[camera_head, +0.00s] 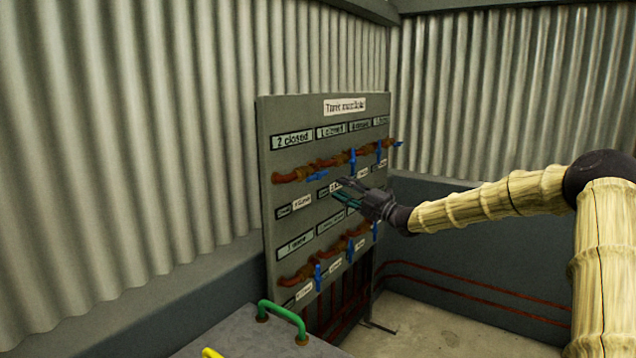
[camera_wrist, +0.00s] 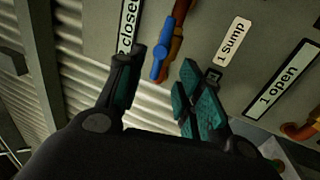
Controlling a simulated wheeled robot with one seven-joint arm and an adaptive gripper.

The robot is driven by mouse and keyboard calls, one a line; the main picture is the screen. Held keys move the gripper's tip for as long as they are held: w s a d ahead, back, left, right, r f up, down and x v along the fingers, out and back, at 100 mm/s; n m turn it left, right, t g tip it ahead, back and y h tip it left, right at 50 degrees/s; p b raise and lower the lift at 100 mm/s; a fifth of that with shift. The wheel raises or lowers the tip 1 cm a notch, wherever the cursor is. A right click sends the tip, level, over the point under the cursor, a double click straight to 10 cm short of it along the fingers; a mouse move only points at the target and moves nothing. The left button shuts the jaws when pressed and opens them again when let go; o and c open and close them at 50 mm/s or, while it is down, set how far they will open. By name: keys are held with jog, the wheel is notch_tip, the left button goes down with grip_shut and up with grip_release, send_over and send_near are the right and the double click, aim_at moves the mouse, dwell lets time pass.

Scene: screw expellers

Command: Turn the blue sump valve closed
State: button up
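In the wrist view a blue valve handle (camera_wrist: 160,62) sits on a rust-brown pipe, with a "1 sump" tag (camera_wrist: 234,42) to its right. My gripper (camera_wrist: 163,78) is open, and the handle shows in the gap between its two fingertips. Whether either finger touches it, I cannot tell. A "1 open" sign (camera_wrist: 283,80) stands further right and a "closed" sign (camera_wrist: 128,25) is partly hidden by the left finger. In the head view my gripper (camera_head: 347,193) is at the grey valve board (camera_head: 263,150), just below the upper pipe row; which handle there is the sump valve is unclear.
The upper row has several blue handles, one (camera_head: 317,176) lying sideways and another (camera_head: 352,160) upright. A lower row has more, including one handle (camera_head: 318,277). A grey cabinet with a green rail (camera_head: 284,312) stands in front. Corrugated walls (camera_head: 150,130) enclose the corner.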

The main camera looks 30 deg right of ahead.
aim_at(319, 177)
jog(key=x, duration=0.2)
jog(key=p+x, duration=0.1)
jog(key=x, duration=0.2)
jog(key=shift+a, duration=0.45)
jog(key=shift+d+p+x, duration=0.15)
jog(key=shift+p+x, duration=0.25)
jog(key=shift+x, duration=0.55)
jog(key=shift+d+p+x, duration=0.1)
jog(key=shift+p+x, duration=0.25)
jog(key=shift+x, duration=1.7)
jog(key=shift+s, duration=0.1)
jog(key=shift+f, duration=0.1)
jog(key=shift+c, duration=1)
grip_shut()
